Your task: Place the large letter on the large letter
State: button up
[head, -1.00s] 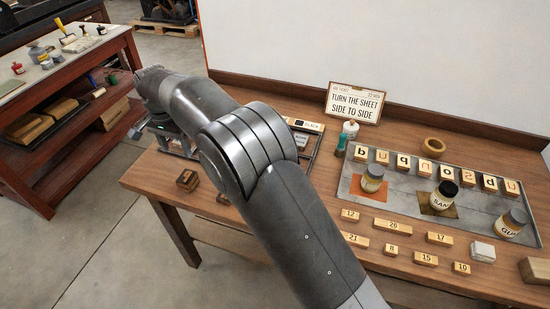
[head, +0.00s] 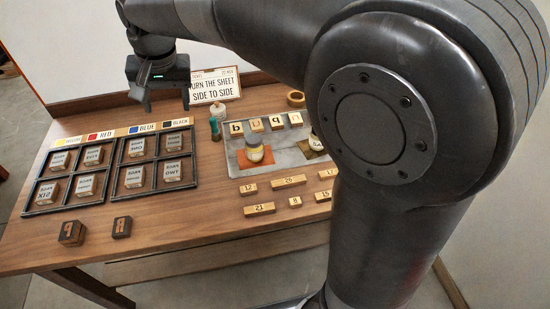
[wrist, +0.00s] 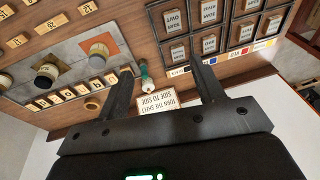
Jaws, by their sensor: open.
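Two dark wooden blocks with letter faces stand at the table's front left in the head view: a larger one (head: 72,232) and a smaller one (head: 122,227). A row of pale tiles with large black letters (head: 256,125) runs along the back of the grey tray; the head view shows b, u, q and n, and my arm hides the rest. The row also shows in the wrist view (wrist: 75,92). My gripper (head: 167,105) is open and empty, high above the back of the table, left of the sign. Its spread fingers show in the wrist view (wrist: 160,75).
Black divided frames (head: 117,163) with labelled blocks lie at left. A sign (head: 214,86), a teal-and-white bottle (head: 215,128) and a wooden ring (head: 295,98) stand at the back. A jar (head: 254,150) stands on the grey tray (head: 240,170). Number blocks (head: 259,209) lie in front.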

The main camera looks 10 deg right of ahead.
jog(key=s+d+t, duration=0.1)
jog(key=s+d, duration=0.4)
jog(key=d, duration=0.3)
jog(key=s+d+t, duration=0.1)
jog(key=s+d, duration=0.4)
jog(key=d, duration=0.4)
jog(key=s+d+f+t+h, duration=0.1)
jog(key=s+d+f, duration=0.3)
jog(key=s+d, duration=0.4)
jog(key=shift+s+h, duration=0.3)
jog(key=shift+s, duration=0.55)
